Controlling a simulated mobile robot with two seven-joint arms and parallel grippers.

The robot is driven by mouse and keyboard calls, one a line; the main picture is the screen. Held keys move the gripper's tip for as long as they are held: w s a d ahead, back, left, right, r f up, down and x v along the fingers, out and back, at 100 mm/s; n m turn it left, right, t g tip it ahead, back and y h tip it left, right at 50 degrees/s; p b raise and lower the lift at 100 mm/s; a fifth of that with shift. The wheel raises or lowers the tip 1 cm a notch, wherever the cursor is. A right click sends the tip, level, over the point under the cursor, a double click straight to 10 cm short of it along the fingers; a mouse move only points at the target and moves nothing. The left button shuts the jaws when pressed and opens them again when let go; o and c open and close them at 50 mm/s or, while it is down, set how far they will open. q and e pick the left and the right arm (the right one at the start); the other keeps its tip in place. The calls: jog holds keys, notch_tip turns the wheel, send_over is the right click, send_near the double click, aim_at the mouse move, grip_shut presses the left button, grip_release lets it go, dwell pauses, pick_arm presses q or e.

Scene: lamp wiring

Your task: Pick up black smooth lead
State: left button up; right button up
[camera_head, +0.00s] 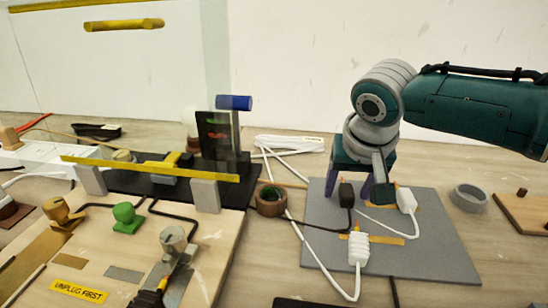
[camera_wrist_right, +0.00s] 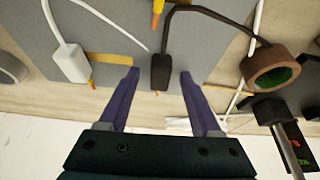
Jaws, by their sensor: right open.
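The black smooth lead (camera_head: 346,196) lies on the grey mat (camera_head: 440,255), with its dark cable running off to the left in the head view. My right gripper (camera_head: 349,191) is above it, pointing down. In the right wrist view the black lead's plug end (camera_wrist_right: 161,72) shows between the two purple fingers of my right gripper (camera_wrist_right: 159,75), with a gap on each side. The fingers are open and hold nothing. My left gripper is in neither view.
Two white leads, one at the front (camera_head: 358,249) and one at the right (camera_head: 406,200), lie near the black lead. A brown ring with a green centre (camera_head: 270,200) sits left of the mat, and a grey ring (camera_head: 469,197) sits right of it. A wiring board (camera_head: 125,245) fills the left.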

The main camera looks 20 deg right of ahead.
grip_shut()
dwell(0.4)
jog(key=shift+r, duration=0.1)
